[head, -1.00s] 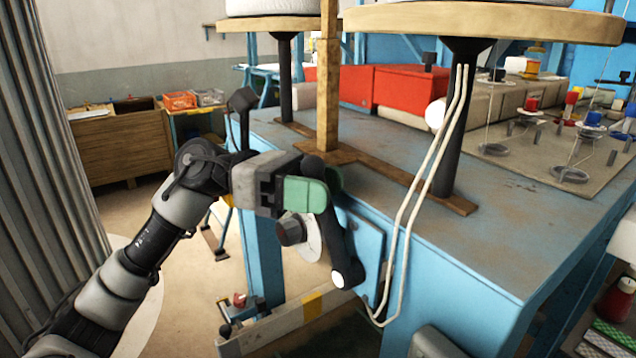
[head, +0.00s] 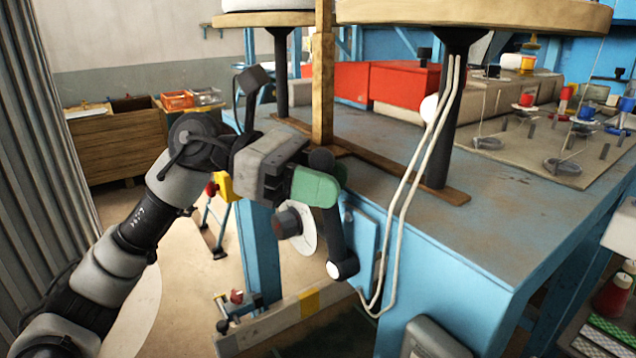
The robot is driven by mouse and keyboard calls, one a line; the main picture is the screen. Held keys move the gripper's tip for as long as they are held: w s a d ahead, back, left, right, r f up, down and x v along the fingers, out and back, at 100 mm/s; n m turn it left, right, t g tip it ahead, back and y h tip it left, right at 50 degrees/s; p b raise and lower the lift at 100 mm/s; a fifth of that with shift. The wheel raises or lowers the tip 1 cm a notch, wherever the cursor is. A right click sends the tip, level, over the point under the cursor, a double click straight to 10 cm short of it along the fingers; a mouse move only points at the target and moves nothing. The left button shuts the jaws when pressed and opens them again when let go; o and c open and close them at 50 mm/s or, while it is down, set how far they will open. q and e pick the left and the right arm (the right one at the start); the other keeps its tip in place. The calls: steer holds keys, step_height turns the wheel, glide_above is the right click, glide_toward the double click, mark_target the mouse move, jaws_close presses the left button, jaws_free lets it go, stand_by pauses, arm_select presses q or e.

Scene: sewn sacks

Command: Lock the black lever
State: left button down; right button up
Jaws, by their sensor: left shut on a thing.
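The black lever (head: 338,240) is on the front side of the blue machine table, below its top. It hangs down steeply and has a white round cap at its lower end. My left gripper (head: 318,188), with green fingers, is at the lever's upper part and shut on it. The fingers hide part of the lever and the exact contact. My right gripper is not in view.
A dark knob on a white disc (head: 304,230) sits just left of the lever. Pale cables (head: 405,195) hang down to its right. The blue table (head: 455,225) carries a wooden post (head: 323,85) and a black column (head: 448,120). Floor at left is mostly open.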

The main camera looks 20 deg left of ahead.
arm_select(q)
steer(key=s+d+f+m+t+y+b, duration=0.1)
steer(key=s+d+y, duration=0.1)
steer(key=s+d+m+t+y+b, duration=0.1)
steer(key=s+d+y+b, duration=0.1)
steer(key=d+y, duration=0.1)
steer(key=s+d+f+m+t+y+b, duration=0.1)
steer(key=s+d+y+b, duration=0.1)
steer(key=shift+d+f+m, duration=0.3)
steer(key=shift+f+m, duration=0.05)
steer(key=shift+m, duration=0.05)
steer(key=shift+f, duration=0.1)
stand_by(0.5)
steer(key=c, duration=0.9)
jaws_free()
steer(key=shift+d, duration=0.1)
steer(key=b+v, duration=0.2)
steer(key=v, duration=0.9)
steer(key=shift+s+d, duration=0.15)
steer(key=shift+d, duration=0.05)
